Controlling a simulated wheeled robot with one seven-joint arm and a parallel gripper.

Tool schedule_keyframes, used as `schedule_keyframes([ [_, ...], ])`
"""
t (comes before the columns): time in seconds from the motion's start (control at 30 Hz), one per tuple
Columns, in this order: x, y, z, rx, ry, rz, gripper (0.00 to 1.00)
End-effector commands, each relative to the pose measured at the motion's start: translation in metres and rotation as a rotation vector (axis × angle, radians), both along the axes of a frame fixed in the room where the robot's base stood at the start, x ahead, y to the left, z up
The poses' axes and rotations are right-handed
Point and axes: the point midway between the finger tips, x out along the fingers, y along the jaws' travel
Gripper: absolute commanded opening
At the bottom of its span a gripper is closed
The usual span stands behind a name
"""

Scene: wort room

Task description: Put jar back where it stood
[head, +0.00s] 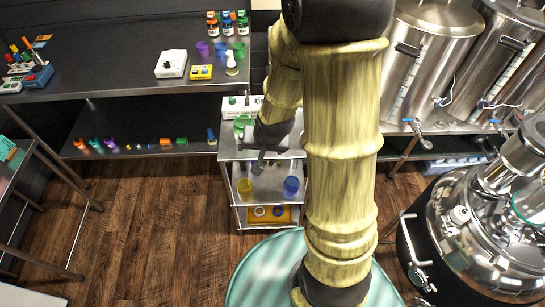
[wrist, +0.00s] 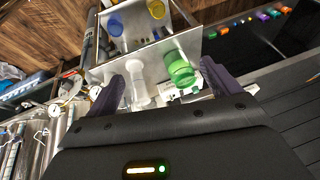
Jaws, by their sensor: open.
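A green jar (wrist: 181,72) with a green lid stands on the top shelf of a small steel cart (head: 228,152); in the head view the jar (head: 243,121) shows left of my gripper. A pale, clear flask-like vessel (wrist: 137,88) stands beside it. My gripper (wrist: 170,66) is open above the cart top, with its dark fingers on either side of the jar and the vessel. I cannot tell whether either finger touches them. In the head view my gripper (head: 259,160) is partly hidden by my arm.
A white instrument (head: 240,106) sits at the cart's back. The lower shelf holds a yellow cup (head: 245,188) and a blue cup (head: 291,187). A steel bench (head: 120,65) stands behind left; steel kettles (head: 425,50) and a large tank (head: 480,235) stand right. Floor at left is clear.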

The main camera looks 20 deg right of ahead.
Motion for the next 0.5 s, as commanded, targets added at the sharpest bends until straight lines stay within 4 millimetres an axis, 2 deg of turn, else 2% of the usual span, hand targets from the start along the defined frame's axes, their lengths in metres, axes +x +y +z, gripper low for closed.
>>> schedule_keyframes([
  [0.03, -0.012, 0.000, 0.015, -0.040, 0.017, 0.052, 0.89],
  [0.1, -0.030, -0.001, 0.030, -0.087, 0.058, 0.126, 0.89],
  [0.3, -0.078, 0.000, 0.061, -0.153, 0.151, 0.308, 0.89],
  [0.4, -0.089, 0.000, 0.066, -0.159, 0.174, 0.348, 0.89],
  [0.5, -0.091, 0.001, 0.066, -0.160, 0.181, 0.358, 0.89],
])
